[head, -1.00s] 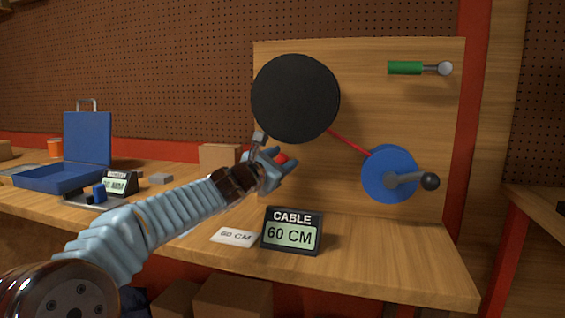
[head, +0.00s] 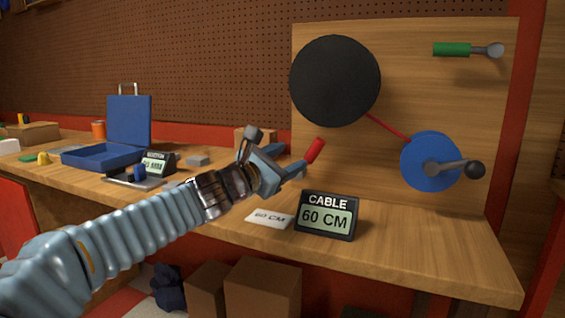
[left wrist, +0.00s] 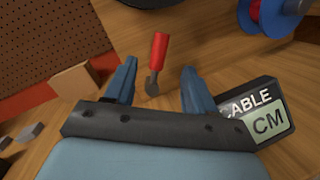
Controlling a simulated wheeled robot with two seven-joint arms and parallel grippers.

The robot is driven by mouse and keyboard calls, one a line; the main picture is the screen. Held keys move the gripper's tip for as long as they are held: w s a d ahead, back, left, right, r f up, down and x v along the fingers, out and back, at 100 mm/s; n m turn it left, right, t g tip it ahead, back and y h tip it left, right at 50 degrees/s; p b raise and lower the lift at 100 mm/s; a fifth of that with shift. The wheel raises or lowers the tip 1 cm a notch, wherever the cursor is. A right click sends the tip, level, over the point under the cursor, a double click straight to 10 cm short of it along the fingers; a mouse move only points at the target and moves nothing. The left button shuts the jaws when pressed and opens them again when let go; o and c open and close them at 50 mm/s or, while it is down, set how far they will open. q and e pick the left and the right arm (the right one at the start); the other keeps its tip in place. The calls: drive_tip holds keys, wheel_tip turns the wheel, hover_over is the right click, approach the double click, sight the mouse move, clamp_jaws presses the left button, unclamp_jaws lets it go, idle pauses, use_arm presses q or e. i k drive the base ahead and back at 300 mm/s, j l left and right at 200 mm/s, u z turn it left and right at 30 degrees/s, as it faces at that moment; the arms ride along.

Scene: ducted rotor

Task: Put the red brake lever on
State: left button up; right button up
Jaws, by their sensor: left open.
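The red brake lever (head: 315,151) tilts up in front of the lower left of the wooden board, below the black disc (head: 335,81). In the left wrist view its red handle (left wrist: 159,50) and grey rounded end show ahead of the space between my fingers. My left gripper (head: 289,162) is open and empty, just left of the lever; its open fingers (left wrist: 158,75) also show in the left wrist view. In the head view the gripper hides the lever's lower end. I cannot tell what that end rests on. My right gripper is not in view.
A red cable runs from the disc to a blue spool (head: 428,160) with a crank. A green-handled lever (head: 452,49) is at the board's upper right. A blue case (head: 128,121) is at left.

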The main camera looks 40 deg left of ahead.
sight(496, 51)
drive_tip(key=k, duration=1)
